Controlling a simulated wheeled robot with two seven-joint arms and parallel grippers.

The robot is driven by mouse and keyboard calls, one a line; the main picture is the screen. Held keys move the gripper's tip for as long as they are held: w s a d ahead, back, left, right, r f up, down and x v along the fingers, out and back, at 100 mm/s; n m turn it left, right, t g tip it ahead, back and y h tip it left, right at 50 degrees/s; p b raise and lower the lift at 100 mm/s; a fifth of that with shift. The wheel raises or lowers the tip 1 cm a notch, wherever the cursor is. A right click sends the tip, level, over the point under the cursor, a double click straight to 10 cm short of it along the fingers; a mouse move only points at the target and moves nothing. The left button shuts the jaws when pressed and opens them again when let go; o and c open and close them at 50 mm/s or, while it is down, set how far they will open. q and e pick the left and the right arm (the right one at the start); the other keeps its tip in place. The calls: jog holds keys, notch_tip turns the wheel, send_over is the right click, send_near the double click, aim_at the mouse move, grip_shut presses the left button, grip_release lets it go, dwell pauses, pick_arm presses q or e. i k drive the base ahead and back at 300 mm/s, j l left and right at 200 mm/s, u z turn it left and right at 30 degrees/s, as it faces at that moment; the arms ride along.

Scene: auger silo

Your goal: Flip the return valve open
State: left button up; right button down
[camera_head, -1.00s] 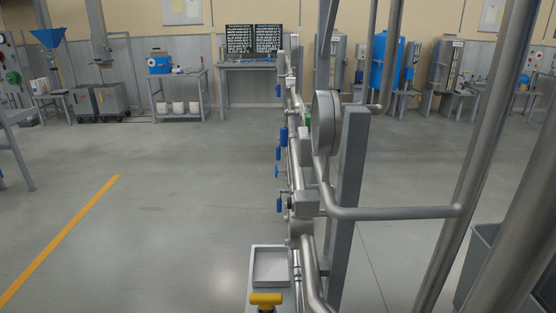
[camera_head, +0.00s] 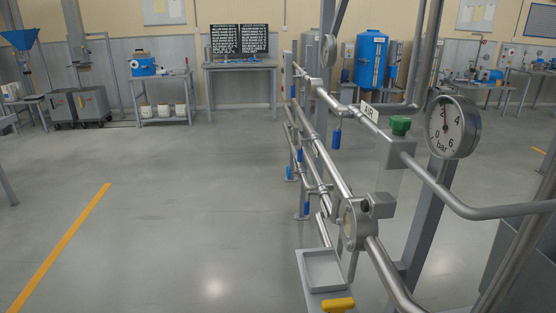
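A rack of steel pipes (camera_head: 327,164) runs away from me right of centre. Several blue handles hang from it: one on the upper pipe (camera_head: 337,138), one near the lower pipes (camera_head: 306,208) and others farther back. I cannot tell which is the return valve, as no label for it is readable. A yellow handle (camera_head: 338,304) shows at the bottom edge, just below a grey tray. Neither of my grippers is in view.
A pressure gauge (camera_head: 453,127), a green knob (camera_head: 400,125) and an AIR label (camera_head: 369,111) sit on the upper pipe. The grey tray (camera_head: 324,268) stands beside the rack. Open floor (camera_head: 180,215) lies left, with a yellow line (camera_head: 62,247). Workbenches stand along the back wall.

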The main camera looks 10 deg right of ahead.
aim_at(300, 151)
jog(key=i+j, duration=0.2)
jog(key=j, duration=0.15)
jog(key=i+j, duration=0.15)
jog(key=j, duration=0.25)
jog(key=i+j, duration=0.2)
jog(key=j, duration=0.15)
jog(key=i+j, duration=0.1)
jog(key=i, duration=0.45)
jog(key=i+j+u, duration=0.1)
jog(key=i, duration=0.4)
jog(key=i+l, duration=0.5)
jog(key=i, duration=0.2)
